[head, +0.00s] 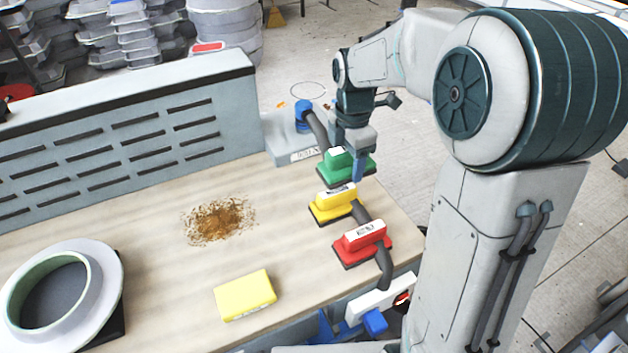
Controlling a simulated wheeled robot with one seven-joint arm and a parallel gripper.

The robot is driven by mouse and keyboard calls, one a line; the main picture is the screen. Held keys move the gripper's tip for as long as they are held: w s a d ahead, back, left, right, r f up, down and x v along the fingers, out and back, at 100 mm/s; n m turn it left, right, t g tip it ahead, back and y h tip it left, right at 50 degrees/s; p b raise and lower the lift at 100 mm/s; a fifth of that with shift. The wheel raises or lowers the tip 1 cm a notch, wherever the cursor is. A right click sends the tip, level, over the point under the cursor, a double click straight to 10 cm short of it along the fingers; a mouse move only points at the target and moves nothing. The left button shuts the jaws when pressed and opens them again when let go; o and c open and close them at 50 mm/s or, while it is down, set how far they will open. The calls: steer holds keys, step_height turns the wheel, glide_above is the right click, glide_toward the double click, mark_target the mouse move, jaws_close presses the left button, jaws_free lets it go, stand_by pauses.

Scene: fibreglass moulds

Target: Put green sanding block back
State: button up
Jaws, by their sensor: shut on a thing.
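The green sanding block (338,168) has a dark base pad and sits at the right side of the wooden table, behind the yellow and red ones. My gripper (358,163) is at its right side, pointing down, and is shut on it. The gripper's fingers hide part of the block's right end. I cannot tell whether its pad touches the table. A yellow sanding block (335,203) lies just in front of it, and a red sanding block (362,238) lies nearer the front right edge.
Dark hoses run beside the blocks. A grey box with a blue fitting (290,138) stands at the table's back right corner. A yellow sponge-like block (245,295), a brown dust patch (219,221) and a round white mould (100,270) lie leftward. A slotted grey panel (130,135) borders the back.

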steer(key=p, duration=0.2)
glide_above(315, 178)
step_height(315, 178, down, 7)
steer(key=shift+f, duration=0.15)
steer(key=shift+f+p, duration=0.5)
steer(key=shift+f, duration=1.6)
steer(key=shift+f, duration=0.15)
steer(key=o, duration=0.9)
steer(key=shift+o, duration=0.2)
